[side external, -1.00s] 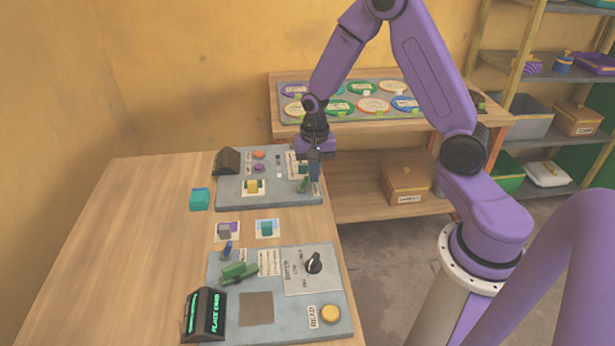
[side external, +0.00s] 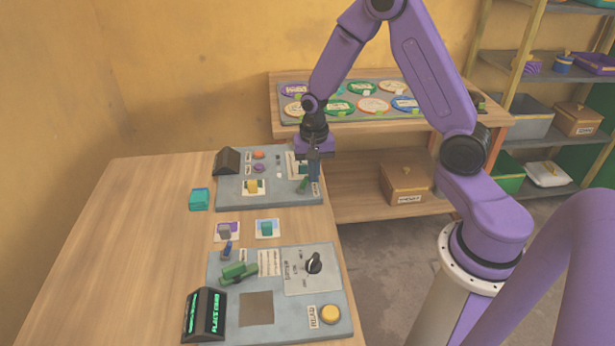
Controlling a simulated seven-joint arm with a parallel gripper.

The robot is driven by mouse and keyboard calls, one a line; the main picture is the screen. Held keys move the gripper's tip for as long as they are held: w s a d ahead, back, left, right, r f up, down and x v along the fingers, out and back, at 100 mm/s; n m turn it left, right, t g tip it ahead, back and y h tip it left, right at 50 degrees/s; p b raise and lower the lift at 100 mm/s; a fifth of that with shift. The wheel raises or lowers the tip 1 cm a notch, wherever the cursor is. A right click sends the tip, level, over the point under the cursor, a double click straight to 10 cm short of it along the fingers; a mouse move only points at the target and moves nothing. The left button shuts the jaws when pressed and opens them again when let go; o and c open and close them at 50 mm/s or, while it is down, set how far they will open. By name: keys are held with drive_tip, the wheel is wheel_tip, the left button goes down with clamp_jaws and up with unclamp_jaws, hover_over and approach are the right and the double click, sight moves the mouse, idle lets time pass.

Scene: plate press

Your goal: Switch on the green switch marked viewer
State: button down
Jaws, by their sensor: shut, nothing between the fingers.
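The green switch (side external: 302,185) stands on the right part of the far grey panel (side external: 228,196). Its viewer marking is too small to read. My gripper (side external: 314,180) points down at the right edge of that panel, just right of the green switch. Its fingers are shut with nothing visible between them. I cannot tell whether the fingertips touch the switch. The fingers partly hide the area around the switch and the panel's right edge.
The far panel also holds a dark display (side external: 228,161), an orange button (side external: 259,155) and a yellow block (side external: 253,187). A teal block (side external: 199,199) lies left of it. The near panel (side external: 285,334) carries a black knob (side external: 314,263) and a yellow button (side external: 331,314). The table's left side is clear.

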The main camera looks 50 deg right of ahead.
sight(308, 178)
drive_tip(key=shift+w+a, duration=0.9)
drive_tip(key=shift+s+d+r, duration=0.15)
drive_tip(key=shift+r, duration=1)
drive_tip(key=shift+s+d+r, duration=0.15)
drive_tip(key=shift+r, duration=1.05)
drive_tip(key=shift+s+d+r, duration=0.15)
drive_tip(key=shift+r, duration=1)
